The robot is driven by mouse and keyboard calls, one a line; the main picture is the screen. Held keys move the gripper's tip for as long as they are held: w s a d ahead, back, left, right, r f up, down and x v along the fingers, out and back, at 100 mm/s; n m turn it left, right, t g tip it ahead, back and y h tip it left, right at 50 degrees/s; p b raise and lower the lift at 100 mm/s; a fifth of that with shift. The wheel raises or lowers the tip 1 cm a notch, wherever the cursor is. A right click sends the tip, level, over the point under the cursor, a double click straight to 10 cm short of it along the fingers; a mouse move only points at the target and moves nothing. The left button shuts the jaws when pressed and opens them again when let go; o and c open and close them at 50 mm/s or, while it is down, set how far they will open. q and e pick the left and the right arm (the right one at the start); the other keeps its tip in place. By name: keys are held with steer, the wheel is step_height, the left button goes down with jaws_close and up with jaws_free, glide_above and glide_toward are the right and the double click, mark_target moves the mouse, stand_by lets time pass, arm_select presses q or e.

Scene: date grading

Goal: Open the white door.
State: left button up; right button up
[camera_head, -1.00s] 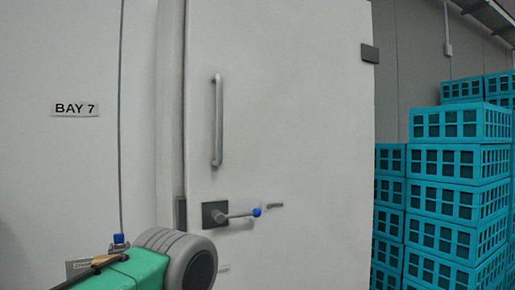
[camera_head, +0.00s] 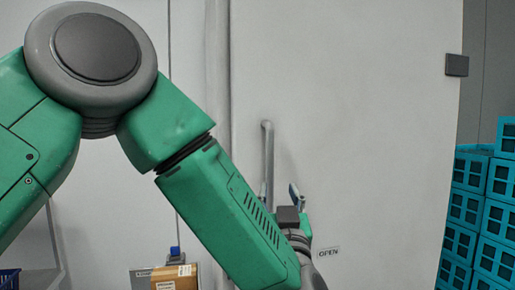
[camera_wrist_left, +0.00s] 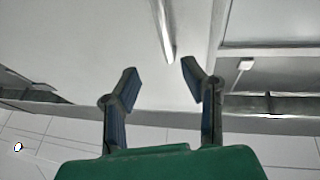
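The white door (camera_head: 390,130) fills the middle and right of the head view and looks closed. Its grey vertical bar handle (camera_head: 268,150) shows above my left gripper (camera_head: 281,194). The bar's end also shows in the left wrist view (camera_wrist_left: 165,35), beyond and between the two spread fingertips. My left gripper (camera_wrist_left: 161,80) is open, with nothing between the fingers. The latch lever with the blue knob is out of sight, and my left arm covers part of the door. An "OPEN" label (camera_head: 328,252) shows beside the wrist. My right gripper is not in view.
Teal crates (camera_head: 480,215) are stacked right of the door. A dark hinge (camera_head: 457,65) sits at the door's right edge. A cardboard box (camera_head: 175,277) and a blue-topped item (camera_head: 175,254) stand low on the left. A dark blue basket (camera_head: 9,279) is at the lower left corner.

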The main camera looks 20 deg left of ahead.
mark_target(270, 154)
arm_select(q)
steer(key=p+x, duration=0.1)
steer(key=x, duration=0.3)
steer(key=p+x, duration=0.1)
steer(key=x, duration=0.4)
steer(key=r+p+x, duration=0.1)
steer(key=x, duration=0.4)
steer(key=shift+s+a+p, duration=0.25)
steer(key=shift+p, duration=0.05)
jaws_close()
